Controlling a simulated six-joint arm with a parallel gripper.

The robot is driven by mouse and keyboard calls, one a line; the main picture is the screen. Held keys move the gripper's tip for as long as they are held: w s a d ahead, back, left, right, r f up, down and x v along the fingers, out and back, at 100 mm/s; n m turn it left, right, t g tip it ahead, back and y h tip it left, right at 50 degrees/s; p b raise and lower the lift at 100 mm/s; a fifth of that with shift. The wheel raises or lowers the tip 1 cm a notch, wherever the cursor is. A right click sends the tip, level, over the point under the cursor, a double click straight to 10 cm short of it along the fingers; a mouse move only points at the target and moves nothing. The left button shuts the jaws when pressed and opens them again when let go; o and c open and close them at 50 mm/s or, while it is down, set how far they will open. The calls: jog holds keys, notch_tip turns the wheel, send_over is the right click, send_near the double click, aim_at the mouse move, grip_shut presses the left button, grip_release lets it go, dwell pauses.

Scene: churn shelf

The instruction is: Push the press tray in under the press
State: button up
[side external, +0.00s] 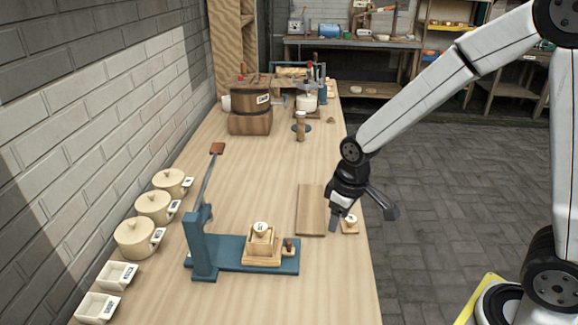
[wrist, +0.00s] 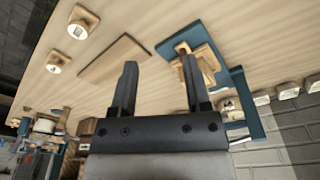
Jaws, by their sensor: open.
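The press is blue (side external: 202,245), with an upright post and a lever raised to a wooden handle. The wooden press tray (side external: 258,262) lies on the press's blue base, to the right of the post, with a knob at its right end. A wooden mould with a round, pale labelled top sits on the tray. In the wrist view the tray (wrist: 203,58) is partly hidden behind a finger. My gripper (side external: 338,217) is open and empty, above the table's right edge, to the right of the tray and apart from it. Its two fingers (wrist: 159,70) also show in the wrist view.
A flat wooden board (side external: 311,210) lies between the gripper and the press. A small labelled wooden piece (side external: 350,228) is beside the gripper. Lidded pots (side external: 137,238) and white dishes (side external: 98,307) line the wall side. A wooden tub (side external: 250,103) stands farther back.

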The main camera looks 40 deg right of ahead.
aim_at(289, 241)
jog(key=w+a+f+n, duration=0.1)
jog(key=w+a, duration=0.1)
jog(key=w, duration=0.1)
jog(key=w+a+f+n+g, duration=0.1)
jog(key=w+n, duration=0.1)
jog(key=w, duration=0.1)
jog(key=w+a+f+n, duration=0.1)
jog(key=w+a, duration=0.1)
jog(key=w, duration=0.1)
jog(key=shift+w+a+f+g, duration=0.2)
jog(key=shift+w+a+g, duration=0.1)
jog(key=shift+w+g, duration=0.1)
jog(key=shift+s+a+f, duration=0.1)
jog(key=shift+f, duration=3.75)
grip_shut()
